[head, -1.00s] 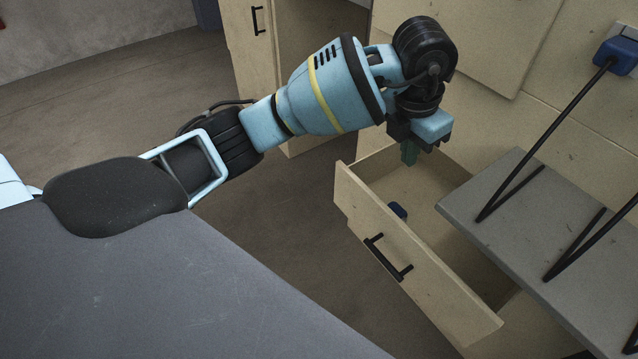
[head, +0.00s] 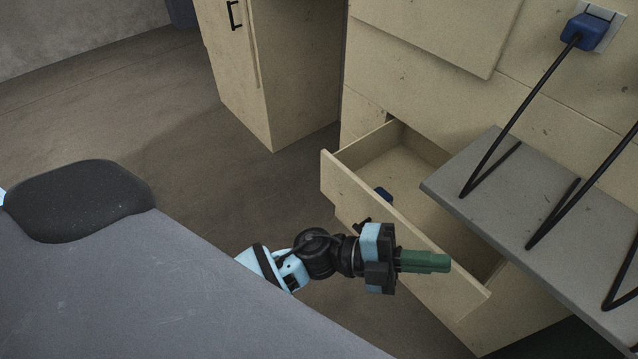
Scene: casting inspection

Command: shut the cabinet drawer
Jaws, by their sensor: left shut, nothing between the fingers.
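The cabinet drawer (head: 345,182) is pulled out of the pale wooden cabinet (head: 400,72), with its front panel facing the lower left. A small blue object (head: 383,194) lies inside it. My left gripper (head: 447,262) is shut and empty. Its green fingers overlap the right part of the drawer front in the head view; whether they touch it I cannot tell. The gripper hides most of the drawer's black handle (head: 362,224). My right gripper is not in view.
A grey shelf (head: 480,185) with black slanted rods juts over the right part of the drawer. A blue plug (head: 584,31) sits at the upper right. The floor (head: 200,160) left of the drawer is clear.

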